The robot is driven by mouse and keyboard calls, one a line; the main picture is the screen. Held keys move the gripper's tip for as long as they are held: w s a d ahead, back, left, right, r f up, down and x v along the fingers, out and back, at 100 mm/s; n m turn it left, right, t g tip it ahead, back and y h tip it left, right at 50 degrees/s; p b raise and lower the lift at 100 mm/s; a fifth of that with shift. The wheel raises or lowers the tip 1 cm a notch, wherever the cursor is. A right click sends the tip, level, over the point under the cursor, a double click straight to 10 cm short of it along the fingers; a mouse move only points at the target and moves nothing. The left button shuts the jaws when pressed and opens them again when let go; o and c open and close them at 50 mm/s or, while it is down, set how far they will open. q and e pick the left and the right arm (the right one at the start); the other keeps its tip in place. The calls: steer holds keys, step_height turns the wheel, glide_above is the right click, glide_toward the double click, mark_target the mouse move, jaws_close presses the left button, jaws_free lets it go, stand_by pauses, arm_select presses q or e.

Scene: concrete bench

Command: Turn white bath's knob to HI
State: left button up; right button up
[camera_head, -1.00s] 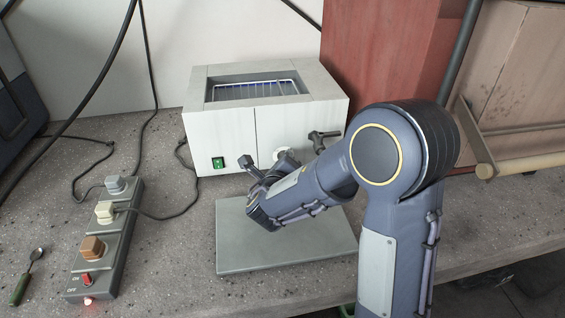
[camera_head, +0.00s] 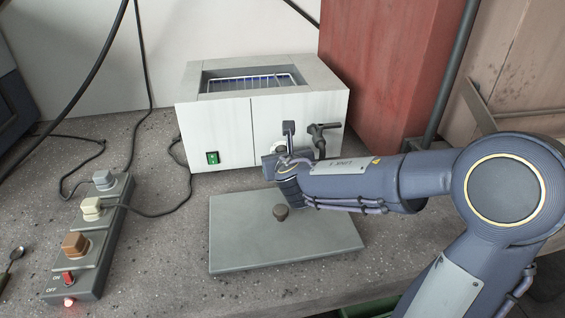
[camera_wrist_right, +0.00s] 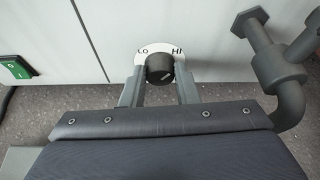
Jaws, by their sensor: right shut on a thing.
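The white bath (camera_head: 220,132) stands at the back of the bench with its top open and a wire rack inside. Its dark round knob (camera_wrist_right: 160,67) sits on a white dial plate (camera_wrist_right: 147,50) marked LO on the left and HI on the right. A short pale mark on the knob's face slants, and which end points is unclear. My right gripper (camera_wrist_right: 159,80) is shut on the knob, one finger on each side. In the head view my right gripper (camera_head: 284,155) mostly hides the knob. My left gripper is out of view.
A dark tap (camera_head: 320,137) juts from the bath's front, just right of the gripper. A green switch (camera_head: 212,158) is at left. A power strip (camera_head: 95,245) with plugs stands left.

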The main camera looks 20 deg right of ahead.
steer(key=shift+m+y+b, duration=0.4)
steer(key=shift+m+b, duration=0.05)
steer(key=shift+m, duration=0.05)
steer(key=o, duration=1)
steer(key=shift+c, duration=0.2)
steer(key=p+v, duration=0.2)
steer(key=v, duration=0.5)
steer(key=shift+w+r, duration=0.1)
steer(key=shift+s+a+p, duration=0.1)
steer(key=shift+s+p, duration=0.2)
steer(key=shift+s, duration=0.2)
